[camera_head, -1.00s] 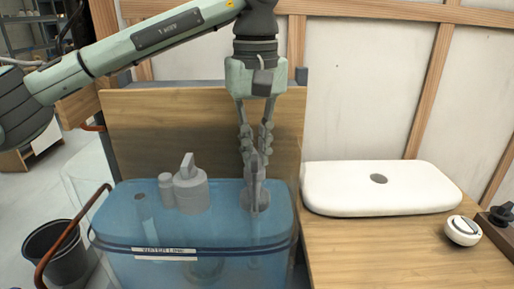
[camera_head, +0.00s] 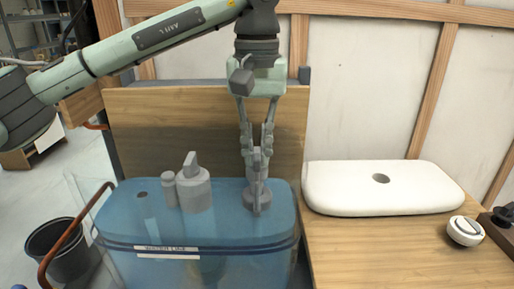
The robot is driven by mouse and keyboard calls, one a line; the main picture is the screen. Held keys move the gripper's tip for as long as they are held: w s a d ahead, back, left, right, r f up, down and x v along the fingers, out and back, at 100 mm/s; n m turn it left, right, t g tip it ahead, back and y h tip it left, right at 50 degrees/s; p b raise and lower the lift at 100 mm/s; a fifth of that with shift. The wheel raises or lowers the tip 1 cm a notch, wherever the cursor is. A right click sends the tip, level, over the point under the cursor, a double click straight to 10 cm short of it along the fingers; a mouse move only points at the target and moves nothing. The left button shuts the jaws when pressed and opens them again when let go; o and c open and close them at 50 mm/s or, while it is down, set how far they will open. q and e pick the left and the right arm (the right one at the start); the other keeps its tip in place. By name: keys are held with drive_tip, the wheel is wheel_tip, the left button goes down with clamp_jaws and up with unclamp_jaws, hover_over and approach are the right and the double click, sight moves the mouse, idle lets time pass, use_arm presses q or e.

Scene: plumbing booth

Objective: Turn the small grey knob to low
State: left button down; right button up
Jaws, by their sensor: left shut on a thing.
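A small grey knob (camera_head: 257,199) with a round base and an upright grip stands on the right part of the translucent blue tank's lid (camera_head: 228,192). My left gripper (camera_head: 257,152) points straight down from above and is shut on the knob's upright grip. The fingertips partly cover the top of the grip. I cannot read any low mark near the knob. My right gripper is not in view.
A white tank lid (camera_head: 383,188) and a white round dial (camera_head: 465,231) lie on the wooden bench (camera_head: 390,250). A black bucket (camera_head: 60,250) stands at lower left.

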use_arm(q)
drive_tip(key=shift+s+f, duration=0.15)
drive_tip(key=shift+f, duration=0.15)
drive_tip(key=c, duration=1.6)
unclamp_jaws()
drive_tip(key=shift+r, duration=0.2)
drive_tip(key=shift+w+r, duration=0.2)
drive_tip(key=shift+r, duration=0.35)
wheel_tip(320, 180, up, 11)
drive_tip(key=shift+s+f, duration=0.1)
